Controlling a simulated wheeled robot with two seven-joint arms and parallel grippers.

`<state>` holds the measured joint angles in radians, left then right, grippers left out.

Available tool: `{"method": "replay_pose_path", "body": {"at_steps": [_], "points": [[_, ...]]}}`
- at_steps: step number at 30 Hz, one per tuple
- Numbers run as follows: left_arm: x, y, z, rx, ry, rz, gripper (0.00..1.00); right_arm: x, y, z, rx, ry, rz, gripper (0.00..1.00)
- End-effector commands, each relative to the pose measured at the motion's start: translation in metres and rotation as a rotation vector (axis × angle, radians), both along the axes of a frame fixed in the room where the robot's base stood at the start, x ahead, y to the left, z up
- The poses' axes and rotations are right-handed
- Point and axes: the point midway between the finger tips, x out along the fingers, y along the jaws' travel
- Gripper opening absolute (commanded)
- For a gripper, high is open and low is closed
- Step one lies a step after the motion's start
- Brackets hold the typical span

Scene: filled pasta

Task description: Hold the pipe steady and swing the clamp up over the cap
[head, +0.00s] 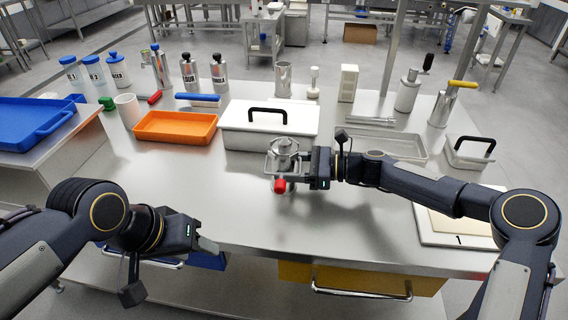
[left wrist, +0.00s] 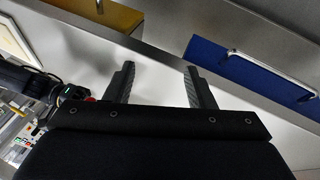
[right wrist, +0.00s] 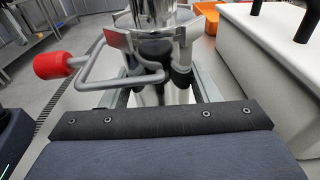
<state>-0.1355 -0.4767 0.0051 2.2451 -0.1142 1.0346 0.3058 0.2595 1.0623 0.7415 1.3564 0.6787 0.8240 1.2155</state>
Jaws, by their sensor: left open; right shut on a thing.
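A metal pipe (head: 283,166) with a shiny cap (head: 285,147) on top stands upright on the steel table. A grey wire clamp (right wrist: 125,70) with a red-tipped handle (right wrist: 52,65) is around the upper pipe; the red tip also shows in the head view (head: 280,185). My right gripper (head: 303,168) comes from the right and is shut on the pipe below the cap. Its fingers show around the pipe in the right wrist view (right wrist: 165,88). My left gripper (head: 210,246) is open and empty at the table's front edge, left of the pipe; its fingers stand apart in the left wrist view (left wrist: 158,85).
A white box with a black handle (head: 235,138) stands just behind the pipe. An orange tray (head: 176,139) is at the back left, and a grey tray (head: 412,155) at the right. A white board (head: 430,235) lies at the front right. The front left table is clear.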

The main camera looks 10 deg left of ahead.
Motion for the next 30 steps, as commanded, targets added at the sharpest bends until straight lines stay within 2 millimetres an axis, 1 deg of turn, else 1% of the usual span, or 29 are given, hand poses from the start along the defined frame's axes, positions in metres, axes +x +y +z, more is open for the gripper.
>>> {"method": "replay_pose_path", "body": {"at_steps": [1, 5, 6, 8, 9, 12, 15, 18, 21, 26, 30], "points": [[0.017, -0.006, 0.01, 0.022, 0.034, -0.003, 0.49, 0.0, 0.0, 0.001, 0.001, -0.001, 0.0, 0.26], [0.058, -0.023, 0.031, 0.092, 0.105, 0.047, 0.49, 0.0, 0.0, 0.001, 0.001, -0.001, 0.0, 0.26], [0.07, -0.031, 0.037, 0.117, 0.12, 0.066, 0.49, 0.0, 0.0, 0.001, 0.001, -0.001, 0.0, 0.26], [0.089, -0.044, 0.045, 0.154, 0.137, 0.101, 0.49, 0.0, 0.0, 0.001, 0.001, -0.001, 0.0, 0.26], [0.1, -0.054, 0.05, 0.178, 0.142, 0.125, 0.49, 0.0, 0.0, 0.001, 0.001, -0.001, 0.0, 0.26], [0.125, -0.081, 0.06, 0.235, 0.145, 0.189, 0.49, 0.0, 0.0, 0.001, 0.001, -0.001, 0.0, 0.26], [0.142, -0.105, 0.067, 0.277, 0.136, 0.248, 0.49, 0.0, 0.0, 0.001, 0.001, -0.001, 0.0, 0.26], [0.152, -0.123, 0.071, 0.303, 0.122, 0.292, 0.49, 0.0, 0.0, 0.001, 0.001, -0.001, 0.0, 0.26], [0.157, -0.134, 0.073, 0.318, 0.114, 0.319, 0.49, 0.0, 0.0, 0.0, 0.001, 0.0, 0.0, 0.26], [0.161, -0.136, 0.069, 0.323, 0.109, 0.335, 0.49, 0.0, 0.0, 0.0, 0.001, 0.0, 0.0, 0.26], [0.164, -0.134, 0.056, 0.324, 0.112, 0.334, 0.49, 0.0, 0.0, 0.0, 0.001, 0.0, 0.0, 0.26]]}}
